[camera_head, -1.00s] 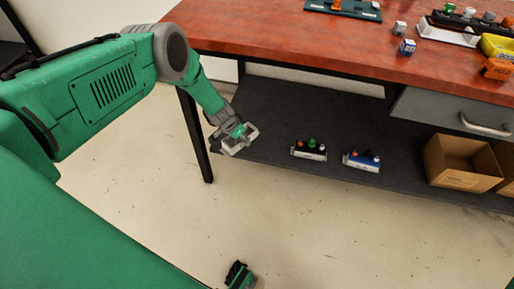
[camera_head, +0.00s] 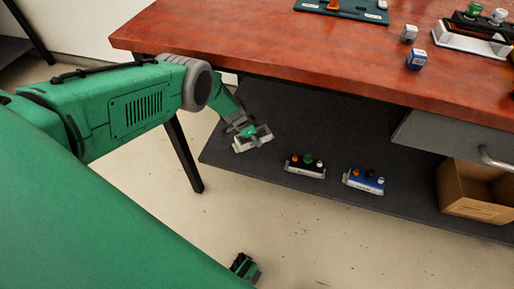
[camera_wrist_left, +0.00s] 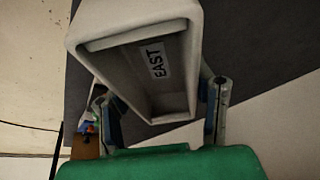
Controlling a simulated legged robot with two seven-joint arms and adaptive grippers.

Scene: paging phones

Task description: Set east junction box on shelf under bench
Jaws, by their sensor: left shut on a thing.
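The east junction box (camera_wrist_left: 185,62) is a pale grey open box with a label reading EAST. My left gripper (camera_head: 247,132) is shut on it, with a finger on each side in the left wrist view. In the head view the box (camera_head: 252,143) appears over the left end of the dark shelf (camera_head: 230,157) under the bench (camera_head: 290,50). I cannot tell whether it touches the shelf.
Two small units with coloured knobs, one black (camera_head: 305,165) and one blue (camera_head: 364,181), stand on the shelf to the right. A cardboard box (camera_head: 470,190) is farther right. A bench leg (camera_head: 184,155) stands left of the gripper. A grey drawer (camera_head: 450,142) hangs above the shelf.

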